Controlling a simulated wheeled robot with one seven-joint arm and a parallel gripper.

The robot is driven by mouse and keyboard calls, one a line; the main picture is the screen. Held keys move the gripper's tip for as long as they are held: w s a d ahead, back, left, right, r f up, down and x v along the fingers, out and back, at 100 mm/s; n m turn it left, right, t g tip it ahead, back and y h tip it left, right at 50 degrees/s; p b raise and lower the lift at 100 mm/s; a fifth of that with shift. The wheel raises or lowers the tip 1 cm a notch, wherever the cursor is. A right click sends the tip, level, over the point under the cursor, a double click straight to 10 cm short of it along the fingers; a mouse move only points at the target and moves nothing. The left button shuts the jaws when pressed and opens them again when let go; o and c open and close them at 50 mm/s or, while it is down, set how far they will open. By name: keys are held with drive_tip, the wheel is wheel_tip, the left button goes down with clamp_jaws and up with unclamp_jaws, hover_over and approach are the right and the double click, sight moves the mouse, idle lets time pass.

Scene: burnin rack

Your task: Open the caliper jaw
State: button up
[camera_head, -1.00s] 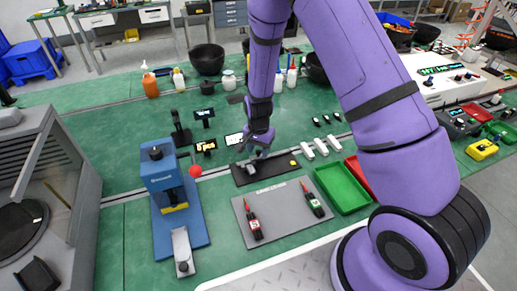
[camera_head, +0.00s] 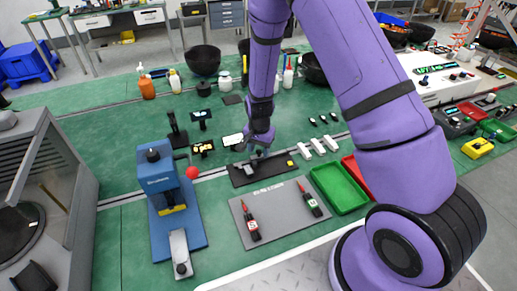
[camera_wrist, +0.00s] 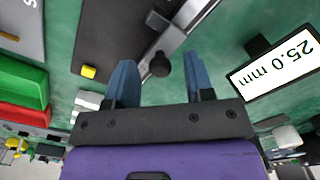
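The caliper (camera_wrist: 178,35) is a silver beam with a dark sliding part and a black knob (camera_wrist: 160,66), on a dark base (camera_head: 243,179). A display (camera_wrist: 277,67) beside it in the wrist view reads 25.0 mm. My gripper (camera_wrist: 161,66) is open, with one blue finger on each side of the knob. A gap shows between the knob and each finger; I cannot tell whether the fingertips reach down to its height. In the head view my gripper (camera_head: 253,151) is low over the caliper, hiding part of it.
A blue press (camera_head: 158,185) with a red ball handle stands left of the base. A grey mat (camera_head: 275,222) with two red-tipped tools lies in front. Green (camera_head: 340,192) and red (camera_head: 358,170) trays and several white blocks (camera_head: 318,146) lie to the right.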

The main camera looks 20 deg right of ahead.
wheel_tip(320, 180, up, 11)
idle(0.8)
drive_tip(key=shift+f, duration=0.1)
wheel_tip(320, 180, up, 13)
drive_tip(key=n+t, duration=0.1)
drive_tip(key=n, duration=0.1)
hover_over(259, 150)
drive_tip(key=s+d, duration=0.1)
drive_tip(key=s, duration=0.3)
drive_tip(key=s+d+r+n+t+y, duration=0.1)
drive_tip(key=s+r+n, duration=0.1)
drive_tip(key=s+r, duration=0.55)
drive_tip(key=s+d+r+n+t, duration=0.1)
drive_tip(key=s+r+n, duration=0.1)
drive_tip(key=s+r, duration=0.4)
drive_tip(key=s+d+r+n+t+h, duration=0.1)
drive_tip(key=s+r, duration=0.4)
drive_tip(key=s, duration=0.7)
drive_tip(key=shift+s+d+r+n+t, duration=0.15)
drive_tip(key=shift+d+r+n+t, duration=0.25)
drive_tip(key=shift+d+n+t, duration=0.45)
